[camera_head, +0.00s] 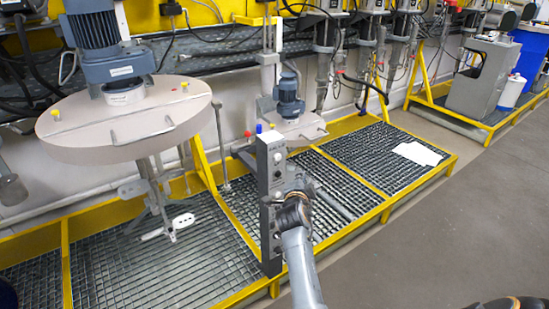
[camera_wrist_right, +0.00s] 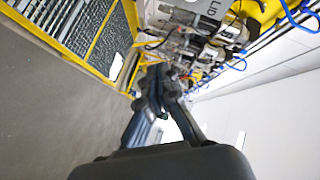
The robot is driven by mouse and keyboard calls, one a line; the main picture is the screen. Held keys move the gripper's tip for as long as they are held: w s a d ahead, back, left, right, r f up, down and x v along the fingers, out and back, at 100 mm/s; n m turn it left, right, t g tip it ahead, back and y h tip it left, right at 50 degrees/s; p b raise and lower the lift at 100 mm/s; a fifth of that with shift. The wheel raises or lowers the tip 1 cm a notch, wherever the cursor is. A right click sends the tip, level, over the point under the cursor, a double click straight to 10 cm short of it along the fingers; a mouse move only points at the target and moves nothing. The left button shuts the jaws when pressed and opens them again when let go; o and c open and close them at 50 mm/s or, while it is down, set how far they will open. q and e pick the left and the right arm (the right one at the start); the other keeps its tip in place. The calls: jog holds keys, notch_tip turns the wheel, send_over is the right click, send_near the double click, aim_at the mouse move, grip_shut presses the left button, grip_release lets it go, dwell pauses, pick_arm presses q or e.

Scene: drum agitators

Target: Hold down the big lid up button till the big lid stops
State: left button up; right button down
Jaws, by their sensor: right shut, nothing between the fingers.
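The big lid (camera_head: 125,125) is a wide round grey disc at the left in the head view, with a blue-grey motor on top and a mixing shaft below. It hangs raised above the floor grating. The grey control post (camera_head: 270,215) stands right of it, with small buttons (camera_head: 278,157) on its upper face. I cannot read which is the big lid up button. My right gripper (camera_wrist_right: 160,78) is shut and empty. Contact with a button cannot be told. My left gripper is not in view.
A smaller lid with a motor (camera_head: 288,95) stands behind the control post. Yellow-framed grating (camera_head: 150,270) covers the platform, with a white sheet (camera_head: 418,153) on its right part. A grey cabinet (camera_head: 480,80) is at the far right. Grey floor (camera_head: 430,240) at right is clear.

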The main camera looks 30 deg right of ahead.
aim_at(278, 157)
jog(key=w+b, duration=0.6)
jog(key=w, duration=0.2)
jog(key=shift+w+a, duration=0.4)
jog(key=shift+f+b, duration=0.1)
jog(key=shift+b, duration=0.25)
dwell(1.0)
jog(key=shift+w+b, duration=0.4)
jog(key=shift+b, duration=0.3)
